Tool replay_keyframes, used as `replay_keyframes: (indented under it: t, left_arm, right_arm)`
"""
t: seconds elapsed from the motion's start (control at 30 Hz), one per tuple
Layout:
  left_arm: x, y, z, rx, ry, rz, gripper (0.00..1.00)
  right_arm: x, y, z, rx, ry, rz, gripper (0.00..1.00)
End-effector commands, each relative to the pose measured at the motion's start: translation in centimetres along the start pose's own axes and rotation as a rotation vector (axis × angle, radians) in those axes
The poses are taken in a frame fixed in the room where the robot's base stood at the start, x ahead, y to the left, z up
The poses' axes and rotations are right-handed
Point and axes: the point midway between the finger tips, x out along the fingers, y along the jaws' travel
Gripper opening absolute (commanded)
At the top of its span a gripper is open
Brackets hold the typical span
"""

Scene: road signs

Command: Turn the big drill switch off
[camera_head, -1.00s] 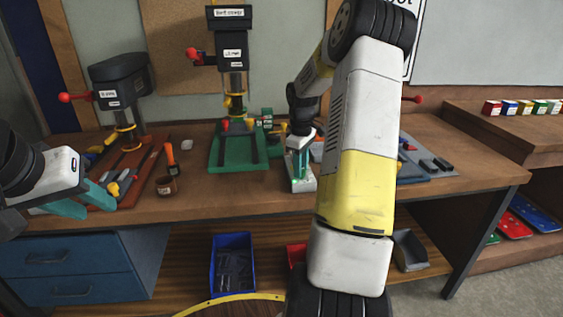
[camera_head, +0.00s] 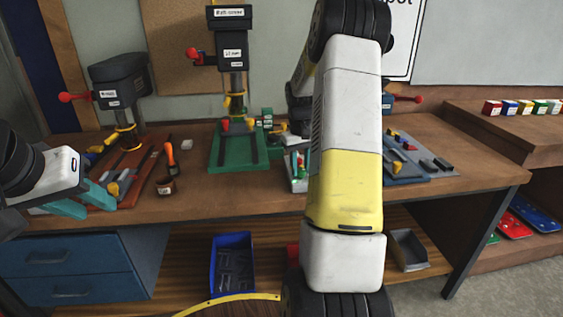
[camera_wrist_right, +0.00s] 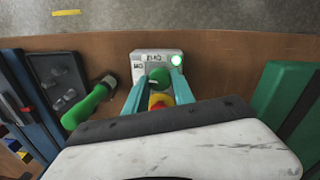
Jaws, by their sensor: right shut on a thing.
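A pale switch box (camera_wrist_right: 144,59) with small labels sits on the bench in the right wrist view. A green light (camera_wrist_right: 176,60) on it is lit. A green knob (camera_wrist_right: 158,75) stands on the box, with a yellow and red part (camera_wrist_right: 160,101) nearer my wrist. My right gripper (camera_wrist_right: 158,80) is shut on the green knob, one teal finger on each side. My left gripper (camera_head: 100,200) is open and empty over the bench's left front.
A green-based drill press (camera_head: 233,125) stands behind the box, and a red-based one (camera_head: 124,100) at the left. A blue-based station (camera_head: 405,165) is at the right. In the wrist view a green-handled object (camera_wrist_right: 88,104) lies left of the box.

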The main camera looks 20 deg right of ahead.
Motion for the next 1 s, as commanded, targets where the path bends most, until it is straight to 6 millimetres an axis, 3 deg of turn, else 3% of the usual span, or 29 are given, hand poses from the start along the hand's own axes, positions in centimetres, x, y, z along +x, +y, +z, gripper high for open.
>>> replay_keyframes:
  t: [0.5,1.0]
  left_arm:
    - [0.00,0.00,0.00,0.000,0.000,0.000,0.36]
    - [0.00,0.00,0.00,0.000,0.000,0.000,0.36]
  right_arm:
    - [-0.14,0.10,-0.16,0.334,-0.012,0.001,0.00]
    - [-0.14,0.13,-0.16,0.395,-0.014,0.001,0.00]
